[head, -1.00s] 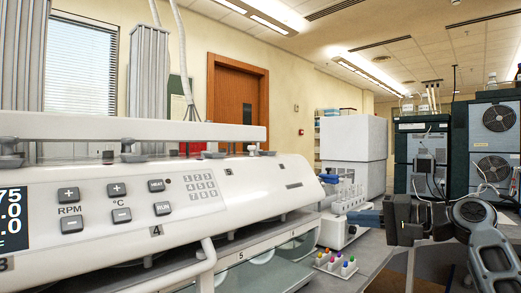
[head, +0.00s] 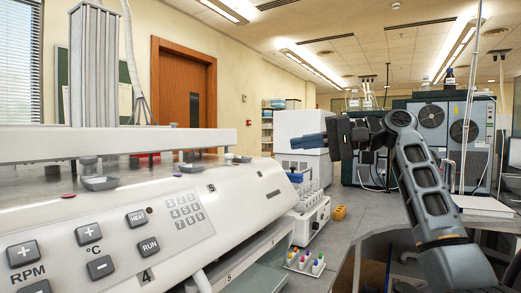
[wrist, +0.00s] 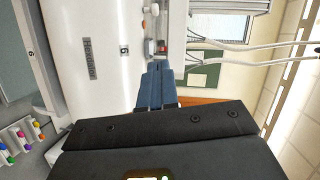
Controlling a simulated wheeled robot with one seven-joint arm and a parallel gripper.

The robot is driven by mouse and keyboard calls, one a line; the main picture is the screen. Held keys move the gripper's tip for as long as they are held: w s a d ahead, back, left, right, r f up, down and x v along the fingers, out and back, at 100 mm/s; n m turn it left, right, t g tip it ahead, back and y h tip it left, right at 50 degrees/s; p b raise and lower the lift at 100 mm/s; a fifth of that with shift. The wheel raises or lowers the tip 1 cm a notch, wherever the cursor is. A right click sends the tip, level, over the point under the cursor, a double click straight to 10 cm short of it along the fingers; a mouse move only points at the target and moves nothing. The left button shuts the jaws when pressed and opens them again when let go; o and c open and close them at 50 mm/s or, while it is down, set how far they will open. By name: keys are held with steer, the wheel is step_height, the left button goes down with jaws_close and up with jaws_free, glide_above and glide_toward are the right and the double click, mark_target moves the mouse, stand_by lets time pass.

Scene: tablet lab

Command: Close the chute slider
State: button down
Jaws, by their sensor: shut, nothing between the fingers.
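The white tablet-testing machine (head: 165,215) fills the left of the head view, with buttons and numbered positions. Small grey tray-like parts (head: 100,183) sit on its top, under the raised white bar (head: 110,143). I cannot tell which part is the chute slider. My gripper (head: 293,142) is shut and empty, its blue fingers pointing left, raised beyond the machine's right end in the picture. No contact shows.
A rack of colored-capped vials (head: 305,263) and a white instrument (head: 312,217) stand right of the machine. A yellow object (head: 340,212) lies on the bench. Dark cabinets with fans (head: 432,115) stand at the back right. Space around my gripper looks clear.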

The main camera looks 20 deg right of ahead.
steer(key=p+x, duration=0.2)
steer(key=x, duration=0.8)
steer(key=shift+r, duration=0.1)
steer(key=shift+s+a+f+p, duration=0.15)
steer(key=shift+a+p, duration=0.05)
steer(key=shift+a, duration=0.4)
steer(key=shift+s+a+f+p, duration=0.1)
steer(key=shift+s+a+p, duration=0.1)
steer(key=shift+a, duration=0.4)
steer(key=shift+s+a+f, duration=0.1)
steer(key=shift+a+f, duration=0.1)
steer(key=shift+a, duration=0.45)
steer(key=s+a, duration=0.1)
steer(key=s+a+p, duration=0.1)
steer(key=shift+a+r, duration=0.1)
steer(key=shift+a, duration=0.25)
steer(key=shift+s+a, duration=0.2)
steer(key=shift+a, duration=0.05)
steer(key=shift+w+d, duration=0.1)
